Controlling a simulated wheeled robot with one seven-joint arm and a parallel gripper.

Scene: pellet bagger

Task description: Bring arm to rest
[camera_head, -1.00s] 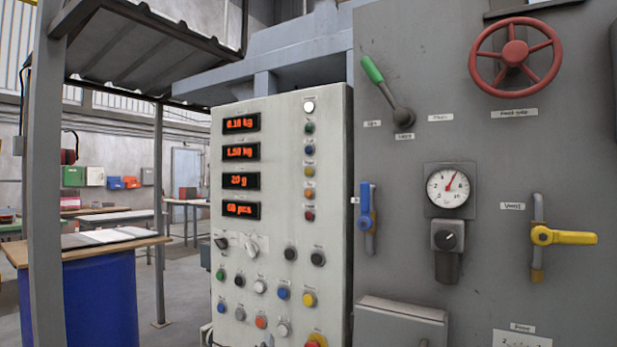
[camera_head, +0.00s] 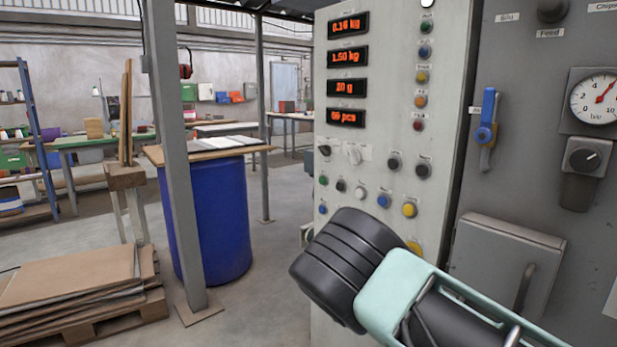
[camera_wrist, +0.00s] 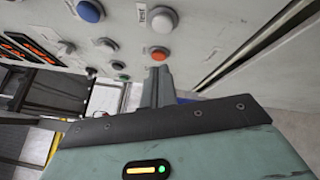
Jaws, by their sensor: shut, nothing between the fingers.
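My arm (camera_head: 430,300) shows at the bottom right of the head view, in front of the lower part of the control panel (camera_head: 390,80). The fingers are hidden in that view. In the wrist view my gripper (camera_wrist: 158,82) is shut and empty, its narrow fingers close together. The panel's buttons lie beyond the fingertips, including a white button (camera_wrist: 160,54) and an orange button (camera_wrist: 158,20). I cannot tell the exact gap to the panel.
A grey machine with a blue-handled valve (camera_head: 486,130) and a gauge (camera_head: 597,100) stands at the right. A grey post (camera_head: 172,150), a blue drum (camera_head: 220,220) and stacked cardboard on a pallet (camera_head: 75,280) stand at the left. Some floor between drum and panel is clear.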

